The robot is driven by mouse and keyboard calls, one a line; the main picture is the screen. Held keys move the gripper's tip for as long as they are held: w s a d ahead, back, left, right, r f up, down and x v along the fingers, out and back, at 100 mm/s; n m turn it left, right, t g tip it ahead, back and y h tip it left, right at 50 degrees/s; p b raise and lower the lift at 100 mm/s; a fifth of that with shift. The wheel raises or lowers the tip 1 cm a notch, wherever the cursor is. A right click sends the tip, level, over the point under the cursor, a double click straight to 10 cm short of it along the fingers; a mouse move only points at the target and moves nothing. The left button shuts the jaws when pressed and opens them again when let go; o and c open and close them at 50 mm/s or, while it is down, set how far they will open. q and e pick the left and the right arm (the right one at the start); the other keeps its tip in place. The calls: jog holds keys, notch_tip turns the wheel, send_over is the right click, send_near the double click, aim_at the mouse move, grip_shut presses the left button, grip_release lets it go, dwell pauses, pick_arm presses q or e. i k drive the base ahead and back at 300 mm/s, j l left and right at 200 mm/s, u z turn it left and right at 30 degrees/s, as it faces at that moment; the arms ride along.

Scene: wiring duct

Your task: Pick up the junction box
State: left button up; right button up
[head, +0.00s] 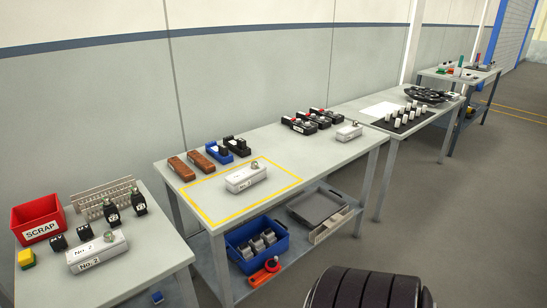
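A pale grey box with a round metal fitting on top (246,178) lies inside a yellow outlined rectangle on the middle table. A similar grey box labelled "No. 2" (97,252) lies at the front of the left table. A third, smaller-looking grey box (349,131) sits near the right end of the middle table. I cannot tell which of these is the junction box. Neither of my grippers is in view.
A red SCRAP bin (38,220) and a slotted duct (104,199) stand on the left table. Brown blocks (191,165) and red-black devices (305,122) line the middle table's back. A blue crate (256,246) sits on its lower shelf. Grey floor is open at right.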

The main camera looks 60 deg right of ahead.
aim_at(238, 180)
jog(key=z, duration=1.85)
jog(key=i+j+z, duration=0.45)
jog(key=j, duration=0.15)
jog(key=i+j+z, duration=0.2)
jog(key=j, duration=0.15)
jog(key=k, duration=0.05)
